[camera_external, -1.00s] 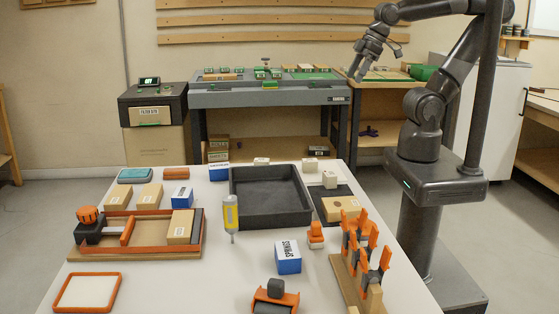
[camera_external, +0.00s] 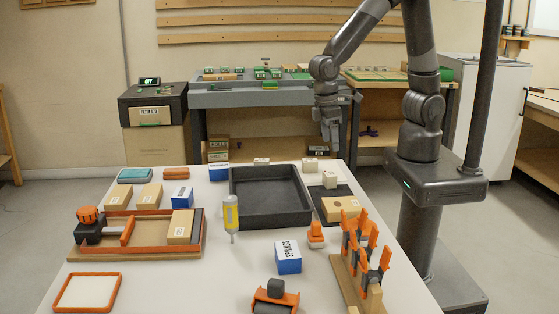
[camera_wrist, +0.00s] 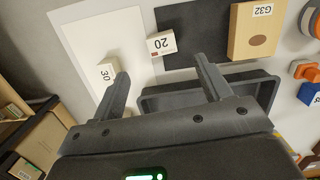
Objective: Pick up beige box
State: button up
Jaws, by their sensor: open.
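Several beige boxes are in view. A small pale one marked 30 (camera_wrist: 107,71) lies on the white sheet in the wrist view, partly behind my left finger; it appears at the table's far side (camera_external: 310,165) externally. Another marked 20 (camera_wrist: 161,44) sits by the dark mat's edge, also seen externally (camera_external: 329,180). Two tan-beige boxes (camera_external: 121,196) (camera_external: 150,196) lie at the table's left, and one (camera_external: 181,226) sits in the orange-framed wooden fixture. My gripper (camera_external: 330,145) is open and empty above the table's far right side; its fingers (camera_wrist: 161,70) show in the wrist view.
A dark open tray (camera_external: 270,222) stands mid-table, also below my fingers in the wrist view (camera_wrist: 262,98). A wooden block marked G32 (camera_wrist: 256,28) lies on the dark mat (camera_wrist: 195,40). A yellow-grey bottle (camera_external: 231,213), blue box (camera_external: 288,258) and orange-clipped rack (camera_external: 348,275) stand nearer.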

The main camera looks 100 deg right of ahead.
jog(key=f, duration=0.2)
send_over(330, 173)
jog(key=f, duration=0.4)
jog(key=shift+a+f, duration=0.15)
jog(key=shift+a, duration=0.2)
jog(key=shift+d+f, duration=0.2)
jog(key=shift+f, duration=2.65)
jog(key=c, duration=1.1)
jog(key=shift+r, duration=0.1)
